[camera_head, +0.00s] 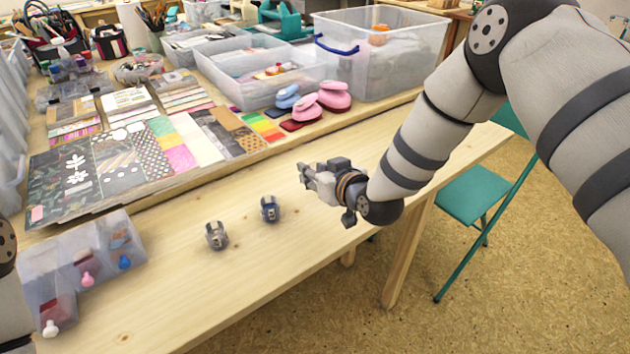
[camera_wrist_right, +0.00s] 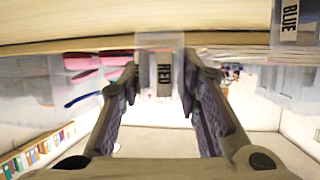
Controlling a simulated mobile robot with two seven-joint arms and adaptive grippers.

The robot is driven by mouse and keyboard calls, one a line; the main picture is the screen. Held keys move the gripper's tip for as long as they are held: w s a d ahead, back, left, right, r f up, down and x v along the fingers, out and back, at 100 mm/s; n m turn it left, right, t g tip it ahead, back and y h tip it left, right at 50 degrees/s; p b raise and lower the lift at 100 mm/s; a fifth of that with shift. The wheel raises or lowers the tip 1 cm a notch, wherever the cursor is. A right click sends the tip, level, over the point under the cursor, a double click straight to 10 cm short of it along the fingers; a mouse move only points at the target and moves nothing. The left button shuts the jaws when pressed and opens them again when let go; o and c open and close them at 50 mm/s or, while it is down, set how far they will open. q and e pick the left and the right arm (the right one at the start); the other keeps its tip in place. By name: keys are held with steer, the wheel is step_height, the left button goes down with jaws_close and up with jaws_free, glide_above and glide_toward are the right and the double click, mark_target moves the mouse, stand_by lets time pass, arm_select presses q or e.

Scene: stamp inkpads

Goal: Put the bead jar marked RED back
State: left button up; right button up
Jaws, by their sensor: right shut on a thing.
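My right gripper (camera_head: 306,176) is low over the right part of the wooden table in the head view. In the right wrist view, which is upside down, its fingers (camera_wrist_right: 163,78) are shut on a small clear jar marked RED (camera_wrist_right: 164,66). I cannot make out this jar in the head view, nor whether its base touches the table. A jar marked BLUE (camera_wrist_right: 289,18) shows in the right wrist view. A grey jar (camera_head: 216,235) stands further left. My left gripper is out of view.
A clear drawer box (camera_head: 100,228) with coloured knobs stands at the left. Patterned papers (camera_head: 125,160) and pink and blue stampers (camera_head: 334,96) lie on the raised back part. Clear bins (camera_head: 400,60) stand behind. The table's front edge is close, with a green chair (camera_head: 480,195) beyond.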

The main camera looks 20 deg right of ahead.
steer(key=shift+w+d+f, duration=0.1)
steer(key=shift+w+f, duration=0.25)
steer(key=shift+w+d+f+b, duration=0.15)
steer(key=shift+f+b, duration=0.25)
steer(key=shift+f, duration=1.4)
jaws_close()
steer(key=o, duration=1.1)
jaws_free()
steer(key=shift+w, duration=0.1)
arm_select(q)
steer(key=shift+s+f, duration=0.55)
arm_select(e)
steer(key=shift+o, duration=0.2)
steer(key=shift+r, duration=0.2)
